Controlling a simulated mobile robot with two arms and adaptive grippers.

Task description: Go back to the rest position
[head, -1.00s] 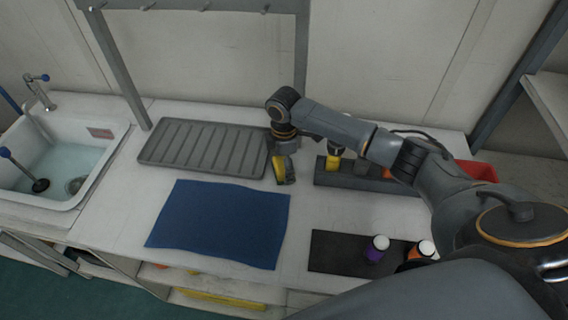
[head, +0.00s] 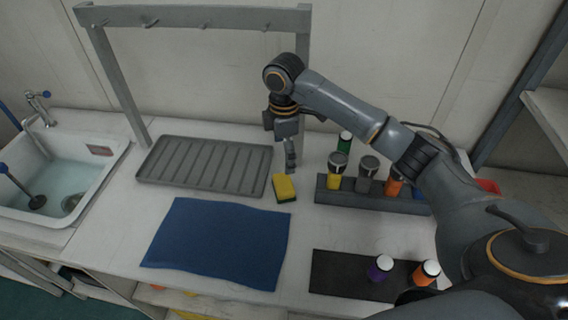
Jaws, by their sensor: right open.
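My right gripper (head: 289,163) hangs above the counter, just behind a yellow sponge (head: 285,188) with a dark side, and looks apart from it. It is open, with nothing visible between its fingers. The right arm reaches in from the right side of the head view, over the bottle rack. My left gripper is not in view.
A grey ribbed tray (head: 205,166) and a blue cloth (head: 218,242) lie on the counter. A dark rack (head: 330,195) holds several bottles. A black mat (head: 330,278) bears a purple bottle (head: 379,268) and an orange bottle (head: 426,273). A sink (head: 60,170) is at left.

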